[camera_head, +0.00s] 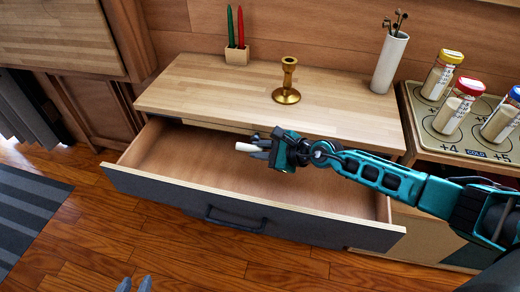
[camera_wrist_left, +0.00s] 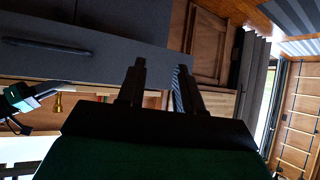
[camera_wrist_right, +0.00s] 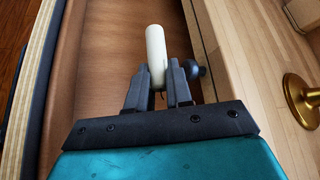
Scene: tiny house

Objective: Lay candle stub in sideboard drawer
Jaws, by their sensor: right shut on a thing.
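The sideboard drawer (camera_head: 190,158) is pulled open and its visible floor is bare. My right gripper (camera_head: 262,148) is over the open drawer, shut on the white candle stub (camera_head: 246,147). In the right wrist view the candle stub (camera_wrist_right: 156,55) sticks out from between the fingers (camera_wrist_right: 160,85), above the brown drawer floor (camera_wrist_right: 105,60). The gap between stub and floor is hard to judge. My left gripper (camera_head: 135,284) shows only its fingertips at the bottom of the head view, in front of the drawer. In the left wrist view its fingers (camera_wrist_left: 160,85) stand apart and empty.
On the sideboard top (camera_head: 200,85) stand a brass candlestick (camera_head: 287,82), a wooden block (camera_head: 237,56) with a green and a red candle, and a white vase (camera_head: 389,62). Jars stand on a tray (camera_head: 475,148) at the right. The drawer's left part is free.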

